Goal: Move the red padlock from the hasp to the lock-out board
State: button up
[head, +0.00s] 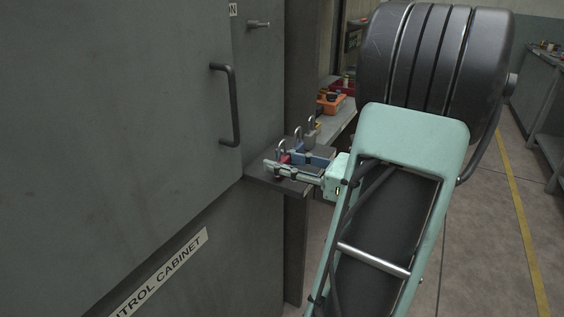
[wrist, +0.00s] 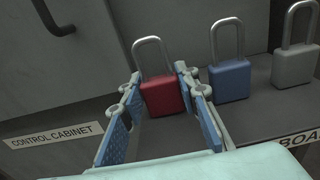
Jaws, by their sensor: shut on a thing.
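The red padlock (wrist: 162,97) is upright with its shackle up, between the two fingers of my gripper (wrist: 159,83) in the wrist view. My gripper is shut on its body. In the head view only a little of the red padlock (head: 284,158) shows between the fingers of my gripper (head: 279,160), over the dark shelf. The lock-out board (wrist: 262,122) appears to be this shelf, with a partly cut-off label starting "BOA" on its front edge. I cannot tell whether the padlock's base touches it. The hasp cannot be made out in either view.
A blue padlock (wrist: 230,81) and a grey padlock (wrist: 296,64) stand to the right of the red one. The control cabinet (head: 130,110) with its dark handle (head: 234,105) fills the left. An orange bin (head: 331,103) sits on a bench behind.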

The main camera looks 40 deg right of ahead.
jog(key=o, duration=1.2)
jog(key=shift+f, duration=0.1)
jog(key=shift+s+d+r, duration=0.1)
jog(key=shift+s+r, duration=0.05)
jog(key=shift+r, duration=0.05)
jog(key=p+v, duration=0.1)
jog(key=v, duration=1)
jog(key=shift+s, duration=0.35)
jog(key=shift+d, duration=0.15)
